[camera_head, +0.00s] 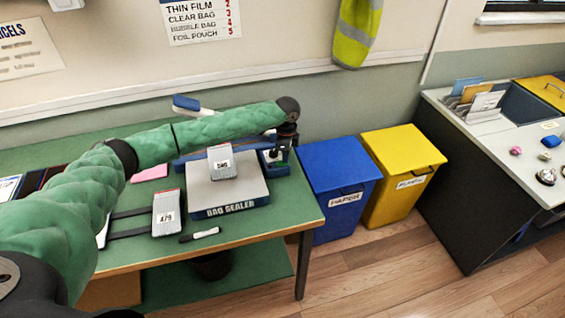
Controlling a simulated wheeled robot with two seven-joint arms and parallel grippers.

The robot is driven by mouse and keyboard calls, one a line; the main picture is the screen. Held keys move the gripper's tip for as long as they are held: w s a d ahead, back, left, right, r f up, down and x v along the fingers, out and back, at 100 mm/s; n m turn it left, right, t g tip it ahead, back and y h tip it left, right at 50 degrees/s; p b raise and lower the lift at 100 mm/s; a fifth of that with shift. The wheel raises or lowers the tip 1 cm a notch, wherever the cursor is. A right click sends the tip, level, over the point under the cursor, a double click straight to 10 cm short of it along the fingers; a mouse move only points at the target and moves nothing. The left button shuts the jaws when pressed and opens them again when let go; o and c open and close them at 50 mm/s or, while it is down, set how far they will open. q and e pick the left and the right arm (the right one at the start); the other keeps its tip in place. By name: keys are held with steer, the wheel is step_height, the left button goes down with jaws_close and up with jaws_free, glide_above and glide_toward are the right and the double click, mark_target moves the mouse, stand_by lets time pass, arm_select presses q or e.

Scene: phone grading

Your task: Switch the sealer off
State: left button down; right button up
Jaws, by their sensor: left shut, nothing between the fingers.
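The bag sealer (203,194) is a grey box with a dark "BAG SEALER" label on its front, standing on the green table. A blue bar runs along its back. A small blue unit (276,168) sits at its back right corner. My left arm reaches across above the sealer, and my left gripper (281,156) points down at this blue unit. The gripper is shut and empty, and its fingertips look at or just above the unit; contact cannot be told. Any switch there is hidden by the gripper. My right gripper is out of view.
A labelled packet (222,161) stands on the sealer, and another packet (166,213) lies to its left. A marker pen (200,235) lies in front. A blue bin (340,183) and a yellow bin (402,172) stand right of the green table (285,216).

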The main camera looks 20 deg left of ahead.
arm_select(q)
step_height(320, 180, up, 7)
steer(key=p, duration=0.5)
steer(key=shift+f, duration=0.15)
stand_by(0.5)
